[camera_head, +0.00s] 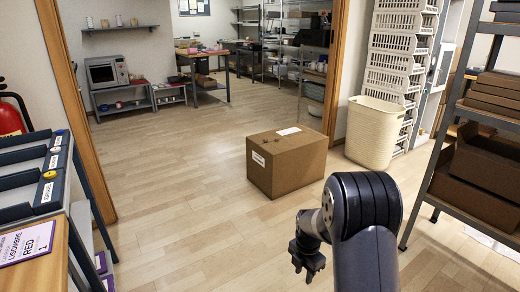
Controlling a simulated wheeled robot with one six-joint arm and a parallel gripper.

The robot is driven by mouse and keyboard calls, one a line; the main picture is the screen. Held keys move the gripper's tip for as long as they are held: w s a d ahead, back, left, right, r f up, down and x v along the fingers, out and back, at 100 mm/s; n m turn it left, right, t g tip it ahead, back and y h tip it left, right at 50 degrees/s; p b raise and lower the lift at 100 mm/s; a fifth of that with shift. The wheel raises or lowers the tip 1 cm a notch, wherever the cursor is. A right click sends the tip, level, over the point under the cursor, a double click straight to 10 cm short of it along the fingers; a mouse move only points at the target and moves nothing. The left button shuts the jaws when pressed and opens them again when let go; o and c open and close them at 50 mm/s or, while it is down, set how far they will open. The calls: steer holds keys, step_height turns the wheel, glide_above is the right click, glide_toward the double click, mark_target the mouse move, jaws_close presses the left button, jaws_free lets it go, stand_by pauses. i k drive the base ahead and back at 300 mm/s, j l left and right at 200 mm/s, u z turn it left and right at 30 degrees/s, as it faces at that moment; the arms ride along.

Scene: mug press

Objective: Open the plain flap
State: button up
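I cannot pick out a plain flap for certain. At the left edge stands a dark grey unit (47,200) with several slanted panels or slots, white labels, and a yellow round knob (49,175); it is partly cut off. My gripper (308,262) hangs in front of my arm at the lower middle, pointing down, well to the right of that unit and apart from everything. Its fingers are small and dark, so whether they are open or shut does not show. No held object shows.
A closed cardboard box (270,172) stands on the floor ahead, with small brown things on top. A cream basket (372,135) and a shelf rack (445,150) stand right. A red extinguisher (10,118) and a sign (28,243) are left. Floor between is clear.

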mark_target(278, 147)
steer(key=i, duration=2.1)
steer(key=i+j, duration=0.1)
steer(key=i, duration=1.95)
steer(key=l+z, duration=0.05)
steer(key=l, duration=0.05)
